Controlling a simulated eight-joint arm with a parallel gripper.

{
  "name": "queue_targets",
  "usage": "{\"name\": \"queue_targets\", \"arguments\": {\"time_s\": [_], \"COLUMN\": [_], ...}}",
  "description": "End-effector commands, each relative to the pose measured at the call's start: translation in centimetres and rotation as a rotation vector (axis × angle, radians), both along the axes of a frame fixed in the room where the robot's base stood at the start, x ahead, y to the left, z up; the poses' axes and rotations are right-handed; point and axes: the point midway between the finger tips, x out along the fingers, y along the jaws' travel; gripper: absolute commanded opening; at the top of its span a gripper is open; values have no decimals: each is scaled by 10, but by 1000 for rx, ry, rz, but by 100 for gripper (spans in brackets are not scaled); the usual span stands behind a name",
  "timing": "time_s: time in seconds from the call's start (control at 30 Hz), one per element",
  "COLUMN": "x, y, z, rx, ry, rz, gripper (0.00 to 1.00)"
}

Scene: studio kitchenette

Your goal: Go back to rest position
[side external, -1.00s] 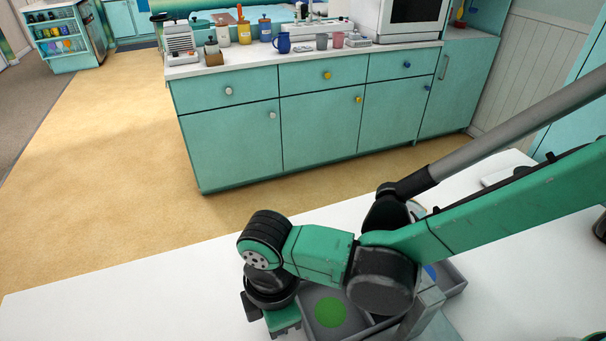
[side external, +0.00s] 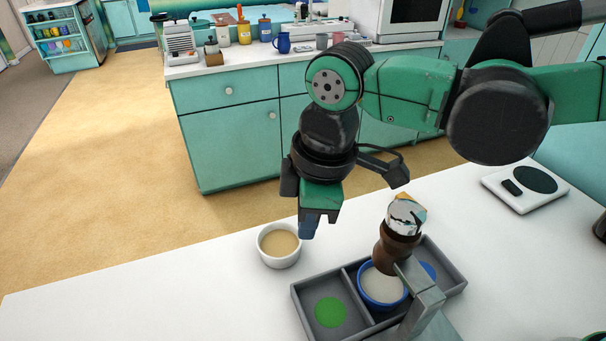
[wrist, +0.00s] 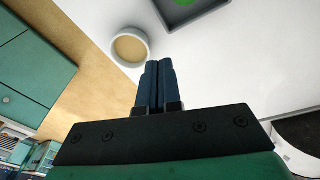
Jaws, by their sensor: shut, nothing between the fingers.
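My gripper (side external: 309,226) hangs above the white table, fingers pointing down, shut and empty. In the wrist view my gripper (wrist: 158,68) shows its two dark blue fingers pressed together. A white bowl with tan contents (side external: 279,245) stands on the table below and left of the fingers; it also shows in the wrist view (wrist: 130,47). The fingers are apart from it.
A grey divided tray (side external: 300,299) holds a green disc (side external: 331,312) and a blue-rimmed bowl (side external: 382,303). A brown-handled tool with a shiny top (side external: 403,222) stands there. A white scale (side external: 525,187) is at the right. The table's left part is clear.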

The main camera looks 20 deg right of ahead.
Motion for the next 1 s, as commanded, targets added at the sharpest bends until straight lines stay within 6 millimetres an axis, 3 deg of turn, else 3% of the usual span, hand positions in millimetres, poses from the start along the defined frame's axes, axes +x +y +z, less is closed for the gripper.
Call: {"name": "queue_targets", "arguments": {"time_s": [0.03,0.2,0.3,0.43,0.63,1.0], "x": [7,12,6,-4,-14,-15], "y": [-29,-112,-155,-195,-224,-226], "z": [7,19,19,14,7,6], "rx": [33,153,221,294,355,363], "ry": [-30,-147,-222,-306,-380,-389], "rz": [-126,-528,-750,-977,-1153,-1172], "gripper": [0,0,0,0,0,0]}}
